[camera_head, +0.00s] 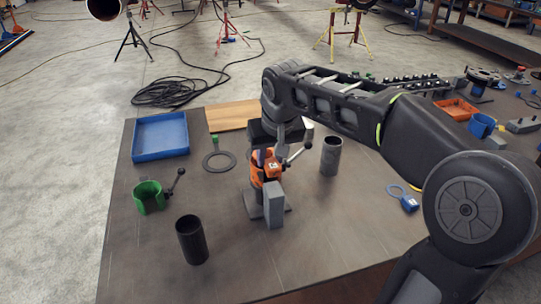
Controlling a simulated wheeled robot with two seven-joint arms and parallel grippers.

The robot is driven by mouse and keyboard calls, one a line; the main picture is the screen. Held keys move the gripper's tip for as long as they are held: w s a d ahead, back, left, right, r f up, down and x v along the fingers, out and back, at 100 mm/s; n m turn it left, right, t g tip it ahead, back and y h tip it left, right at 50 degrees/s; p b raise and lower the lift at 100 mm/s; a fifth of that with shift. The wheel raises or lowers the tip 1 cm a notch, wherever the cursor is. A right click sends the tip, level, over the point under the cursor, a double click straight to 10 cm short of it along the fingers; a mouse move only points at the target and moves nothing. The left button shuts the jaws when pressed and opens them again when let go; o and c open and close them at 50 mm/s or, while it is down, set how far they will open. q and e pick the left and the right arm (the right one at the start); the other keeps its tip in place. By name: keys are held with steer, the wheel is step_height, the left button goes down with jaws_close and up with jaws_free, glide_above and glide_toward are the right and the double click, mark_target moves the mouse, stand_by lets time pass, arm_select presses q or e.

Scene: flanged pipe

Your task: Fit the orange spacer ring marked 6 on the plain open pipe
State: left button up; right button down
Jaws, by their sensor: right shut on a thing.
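My right gripper (268,150) points down near the table's middle and is shut on an orange ring-shaped piece (259,175) with a small white label. The label is too small to read. The orange piece is right behind and above a grey upright block (273,206); whether they touch is unclear. An open dark grey pipe (331,157) stands upright to the right of the gripper. An open black pipe (192,242) stands upright at the front left. My left gripper is not in view.
A green clamp-like ring (149,197) with a handle, a flat dark ring (207,163) and a blue tray (137,143) are at left. A wooden board (230,112) lies behind. A blue tagged loop (409,203) is at right. The table's front middle is clear.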

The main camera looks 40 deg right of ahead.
steer(key=shift+f, duration=0.1)
steer(key=shift+f+b, duration=1.1)
steer(key=shift+f, duration=0.15)
steer(key=shift+r, duration=0.2)
steer(key=c, duration=1)
jaws_free()
steer(key=shift+o, duration=0.2)
steer(key=shift+r, duration=0.1)
steer(key=v, duration=0.7)
steer(key=shift+s+a+r, duration=0.1)
steer(key=shift+s+r, duration=0.05)
steer(key=shift+r, duration=0.1)
